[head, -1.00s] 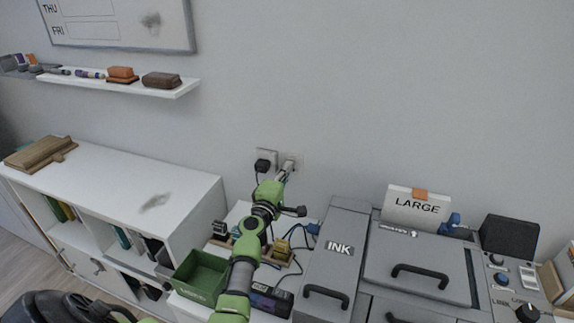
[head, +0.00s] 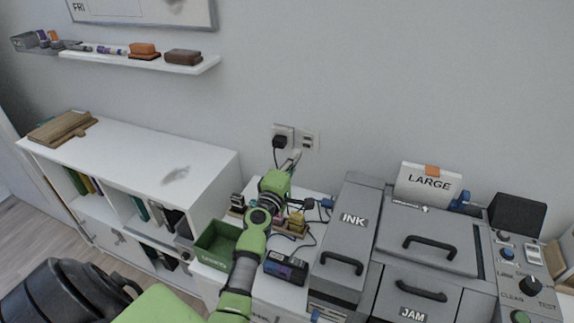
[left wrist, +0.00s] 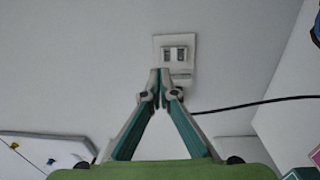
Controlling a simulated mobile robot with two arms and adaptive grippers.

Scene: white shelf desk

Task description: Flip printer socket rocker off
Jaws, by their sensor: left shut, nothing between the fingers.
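A white wall socket (head: 283,131) holds a black plug (head: 279,142) with a dark cable hanging from it. Just right of it is a white plate with two small dark rockers or slots (head: 309,141), too small to read. My left gripper (head: 296,156) is shut and empty, just below these plates in the head view. In the left wrist view its fingertips (left wrist: 161,72) overlap the lower edge of a white plate with two grey rocker-like parts (left wrist: 175,53). I cannot tell whether they touch it, nor the rockers' positions. My right gripper is not in view.
Below the wall stand a green bin (head: 216,246), a purple-black box (head: 286,267) and small items with cables. The grey printer (head: 425,245) with INK and JAM lids is at the right. A white shelf unit (head: 135,150) is at the left.

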